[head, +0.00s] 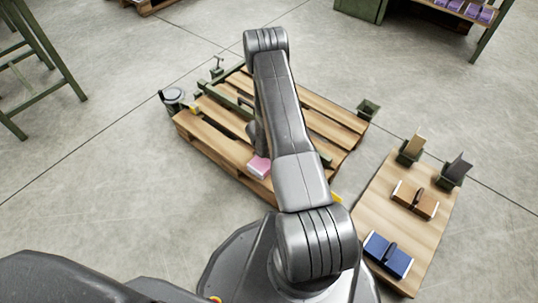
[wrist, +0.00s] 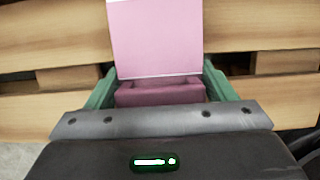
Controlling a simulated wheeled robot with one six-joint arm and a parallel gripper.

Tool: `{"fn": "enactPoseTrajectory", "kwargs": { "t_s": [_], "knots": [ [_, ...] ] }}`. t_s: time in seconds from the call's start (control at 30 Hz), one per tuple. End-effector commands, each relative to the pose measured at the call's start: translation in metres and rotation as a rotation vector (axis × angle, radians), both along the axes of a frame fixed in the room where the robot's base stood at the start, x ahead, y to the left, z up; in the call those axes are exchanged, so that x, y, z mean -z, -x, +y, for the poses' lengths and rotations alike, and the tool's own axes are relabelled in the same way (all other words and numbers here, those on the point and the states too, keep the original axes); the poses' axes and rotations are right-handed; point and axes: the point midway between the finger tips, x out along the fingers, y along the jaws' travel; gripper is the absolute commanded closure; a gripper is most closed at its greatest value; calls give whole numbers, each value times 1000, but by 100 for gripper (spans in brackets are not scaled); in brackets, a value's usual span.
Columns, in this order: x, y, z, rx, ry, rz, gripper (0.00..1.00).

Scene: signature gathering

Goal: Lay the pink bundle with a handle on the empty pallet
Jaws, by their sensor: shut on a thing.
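The pink bundle (head: 259,167) shows in the head view beside my arm, over the near part of the wooden pallet (head: 213,143). In the wrist view the pink bundle (wrist: 155,38) is between the green fingers of my gripper (wrist: 160,88), which is shut on it. Pallet boards (wrist: 255,25) lie behind it in the wrist view. I cannot tell whether the bundle touches the boards. My arm hides the middle of the pallet and most of the gripper in the head view. No other bundle shows on the visible boards.
A wooden board (head: 378,198) at the right carries a brown bundle (head: 415,199) and a blue bundle (head: 387,254), with upright holders (head: 410,150) at its far end. Green bars (head: 226,100) and a grey round device (head: 172,97) stand at the pallet's left.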

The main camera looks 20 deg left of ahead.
Motion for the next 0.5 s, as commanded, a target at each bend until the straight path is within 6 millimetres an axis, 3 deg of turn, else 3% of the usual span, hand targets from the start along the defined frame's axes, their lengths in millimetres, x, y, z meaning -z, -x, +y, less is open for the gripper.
{"fn": "enactPoseTrajectory", "kwargs": {
  "t_s": [0.17,0.2,0.3,0.5],
  "knots": [
    [4,0,0,0,0,0,55],
    [4,0,0,-1,0,0,21],
    [3,0,0,-1,0,0,2],
    [3,0,0,0,0,0,1]
  ]
}}
